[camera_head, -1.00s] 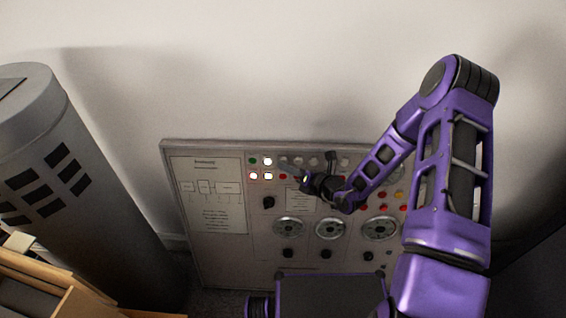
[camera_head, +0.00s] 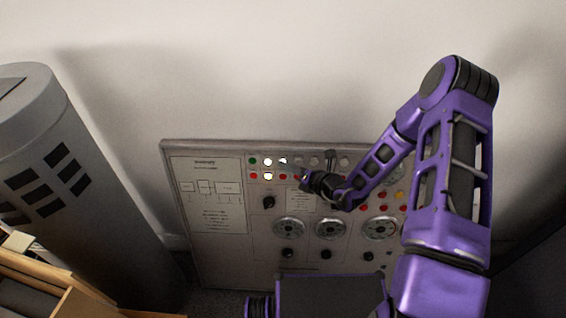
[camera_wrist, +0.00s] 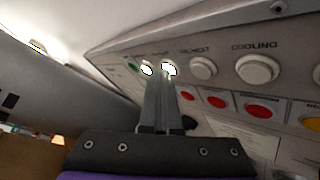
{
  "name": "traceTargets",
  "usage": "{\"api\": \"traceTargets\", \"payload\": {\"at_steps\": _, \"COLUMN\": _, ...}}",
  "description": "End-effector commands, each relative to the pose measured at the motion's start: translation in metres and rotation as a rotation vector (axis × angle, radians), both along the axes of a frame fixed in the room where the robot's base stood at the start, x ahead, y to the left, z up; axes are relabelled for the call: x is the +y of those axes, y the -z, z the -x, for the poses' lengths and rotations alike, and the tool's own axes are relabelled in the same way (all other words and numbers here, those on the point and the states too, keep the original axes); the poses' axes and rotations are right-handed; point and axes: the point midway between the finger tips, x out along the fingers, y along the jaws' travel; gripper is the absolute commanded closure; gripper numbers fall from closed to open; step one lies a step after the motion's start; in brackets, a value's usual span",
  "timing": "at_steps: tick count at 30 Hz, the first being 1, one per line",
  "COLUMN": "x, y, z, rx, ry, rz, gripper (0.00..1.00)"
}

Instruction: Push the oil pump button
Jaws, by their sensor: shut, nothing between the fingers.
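The control panel (camera_head: 215,262) leans against the wall. My gripper (camera_wrist: 166,80) is shut and empty. In the wrist view its tips overlap the lower edge of that second lit white button (camera_wrist: 169,69); whether they touch it I cannot tell. The labels over the lit buttons are too blurred to read, so I cannot tell which is the oil pump button.
Red buttons (camera_wrist: 258,107) line the row below, close to my fingers. Dials (camera_head: 331,229) and black knobs (camera_head: 268,202) sit lower. A grey cylinder (camera_head: 75,190) stands at left.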

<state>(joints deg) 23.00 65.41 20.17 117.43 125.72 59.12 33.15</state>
Motion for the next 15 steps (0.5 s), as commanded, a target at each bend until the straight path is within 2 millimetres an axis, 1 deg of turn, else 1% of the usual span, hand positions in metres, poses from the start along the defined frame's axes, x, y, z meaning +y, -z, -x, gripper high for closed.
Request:
{"api": "traceTargets", "payload": {"at_steps": 8, "x": 0.0, "y": -0.0009, "z": -0.0003, "rx": -0.001, "ry": 0.001, "rz": -0.001, "gripper": 1.0}}
{"api": "traceTargets", "payload": {"at_steps": 15, "x": 0.0, "y": -0.0039, "z": 0.009, "rx": -0.001, "ry": 0.002, "rz": -0.001, "gripper": 1.0}}
